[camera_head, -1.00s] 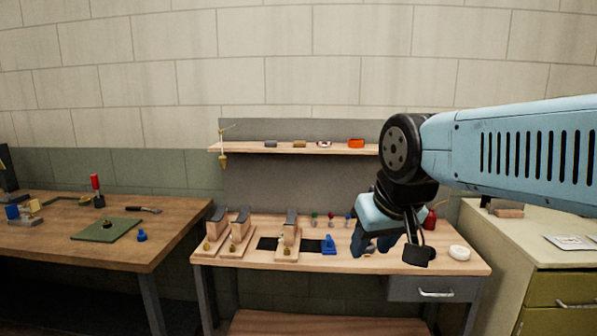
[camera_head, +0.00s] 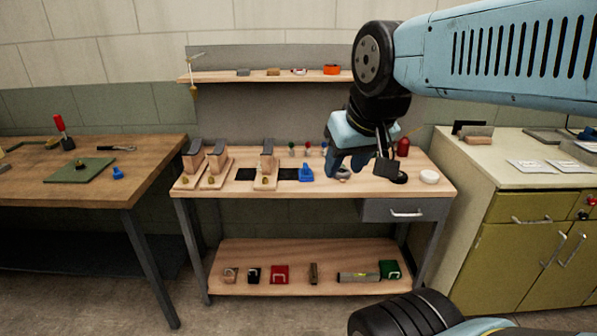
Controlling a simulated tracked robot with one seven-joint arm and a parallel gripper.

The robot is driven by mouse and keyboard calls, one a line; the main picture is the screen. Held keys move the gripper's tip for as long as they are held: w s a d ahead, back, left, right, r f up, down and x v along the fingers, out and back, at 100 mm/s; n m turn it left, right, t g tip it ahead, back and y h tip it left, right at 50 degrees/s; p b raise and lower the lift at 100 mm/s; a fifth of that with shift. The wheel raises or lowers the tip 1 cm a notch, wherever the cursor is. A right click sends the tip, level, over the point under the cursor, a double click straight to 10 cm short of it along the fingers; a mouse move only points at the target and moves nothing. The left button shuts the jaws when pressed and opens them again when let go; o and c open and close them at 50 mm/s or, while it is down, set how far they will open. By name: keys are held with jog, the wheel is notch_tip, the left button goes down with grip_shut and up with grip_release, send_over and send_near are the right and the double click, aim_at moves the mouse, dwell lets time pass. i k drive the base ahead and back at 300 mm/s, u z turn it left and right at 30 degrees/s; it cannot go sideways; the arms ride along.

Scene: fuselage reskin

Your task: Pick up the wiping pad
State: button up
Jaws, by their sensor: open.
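My gripper (camera_head: 346,164) is open and points down over the right half of the middle workbench (camera_head: 325,190). A small pale item (camera_head: 343,174) lies on the bench just under the fingertips, partly hidden by them. It may be the wiping pad, but it is too small to tell. A dark round item (camera_head: 400,179) and a white round item (camera_head: 429,176) lie to the right of the gripper. A blue fixture (camera_head: 306,173) stands to its left.
A red bottle (camera_head: 403,147) stands behind the gripper. An upper shelf (camera_head: 215,76) and a lower shelf (camera_head: 250,255) hold small items. A cream-topped cabinet (camera_head: 500,170) is on the right, a wooden table (camera_head: 150,150) on the left.

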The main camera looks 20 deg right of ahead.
aim_at(305, 174)
jog(key=k, duration=0.5)
jog(key=u, duration=0.3)
jog(key=i, duration=1.65)
jog(key=z, duration=0.35)
